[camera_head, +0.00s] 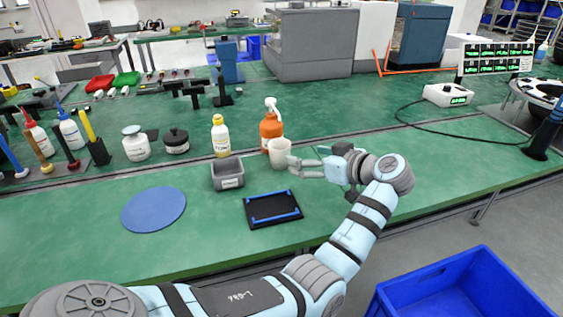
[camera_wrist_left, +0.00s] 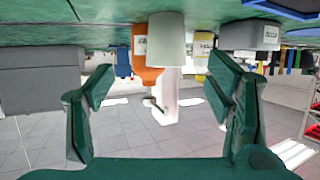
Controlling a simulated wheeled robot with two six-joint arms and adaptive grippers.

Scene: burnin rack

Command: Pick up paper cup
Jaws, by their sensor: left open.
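The paper cup (camera_head: 280,153) is white and stands upright on the green bench, just in front of an orange bottle. My left gripper (camera_head: 292,168) is open beside the cup, at its right, with its fingers pointing towards it. In the left wrist view, which looks upside down, the cup (camera_wrist_left: 167,40) shows between the two spread fingers of my left gripper (camera_wrist_left: 158,90), beyond their tips. Nothing is between the fingers. My right gripper is in neither view.
The orange bottle (camera_head: 271,129) and a yellow bottle (camera_head: 220,137) stand behind and left of the cup. A grey bin (camera_head: 228,183), a black tray with blue strips (camera_head: 273,220) and a blue round mat (camera_head: 154,210) are nearby. Bench space right of my gripper is clear.

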